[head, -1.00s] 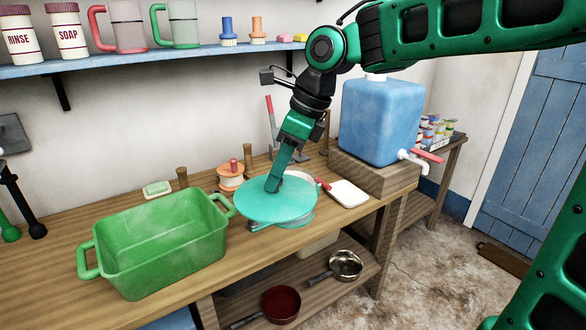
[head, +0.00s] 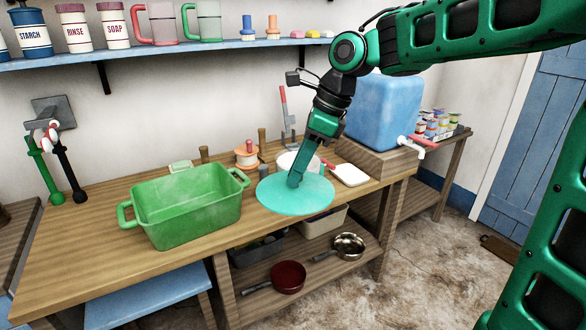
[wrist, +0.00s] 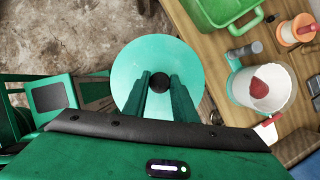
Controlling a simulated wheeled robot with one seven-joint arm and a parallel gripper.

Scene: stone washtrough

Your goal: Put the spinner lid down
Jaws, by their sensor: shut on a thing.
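The spinner lid is a flat teal disc (head: 318,195), held level at the front edge of the wooden table. My gripper (head: 295,183) is shut on the dark knob at its middle. In the wrist view my two fingers (wrist: 159,88) close on that knob, and the lid (wrist: 185,60) hangs over the floor and beside the table edge. The white spinner bowl (wrist: 262,86) stands open on the table behind the lid, with something red inside; in the head view the lid and gripper partly hide the bowl (head: 300,160).
A green tub (head: 185,205) stands on the table (head: 90,255) left of the lid. A white board (head: 350,174) and a blue water tank (head: 384,110) are to the right. Pans (head: 288,277) and bins sit on the lower shelf. The table's front left is clear.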

